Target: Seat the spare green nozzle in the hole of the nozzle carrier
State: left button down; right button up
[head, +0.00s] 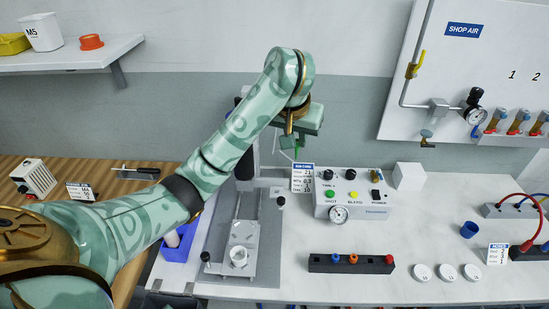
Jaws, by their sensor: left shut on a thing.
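My left gripper (287,146) is raised above the gantry station, left of the control box. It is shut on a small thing. A thin greenish bit shows at its fingers, in keeping with the green nozzle, but its shape is too small to make out. No other green nozzle shows. A long black block (374,265) with blue, orange and red pieces in its top lies on the bench, right of and below the gripper; it looks like the nozzle carrier. A bare stretch shows between the orange and red pieces. My right gripper is not in view.
The gantry fixture (241,236) stands below my left arm. A control box (351,204) with buttons and a gauge stands behind the black block. White discs (447,272) and a blue cup (469,229) lie to the right. Bench around the block is mostly clear.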

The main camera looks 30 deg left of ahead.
pick_arm(q)
jog(key=shift+n+y, duration=0.3)
jog(key=shift+n, duration=0.4)
jog(key=shift+w+a+f+b, duration=0.1)
jog(key=shift+a+f+b, duration=0.6)
jog(key=shift+f, duration=1.85)
jog(key=shift+w+a+f+b, duration=0.15)
jog(key=shift+a+f, duration=1)
jog(key=shift+f, duration=1.35)
jog(key=shift+a+f+b, duration=0.5)
jog(key=shift+a+f, duration=0.45)
jog(key=shift+f, duration=1.6)
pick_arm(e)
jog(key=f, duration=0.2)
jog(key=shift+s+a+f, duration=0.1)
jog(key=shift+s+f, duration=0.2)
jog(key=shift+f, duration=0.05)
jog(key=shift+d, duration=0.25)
pick_arm(q)
jog(key=shift+s, duration=0.1)
jog(key=shift+b, duration=0.3)
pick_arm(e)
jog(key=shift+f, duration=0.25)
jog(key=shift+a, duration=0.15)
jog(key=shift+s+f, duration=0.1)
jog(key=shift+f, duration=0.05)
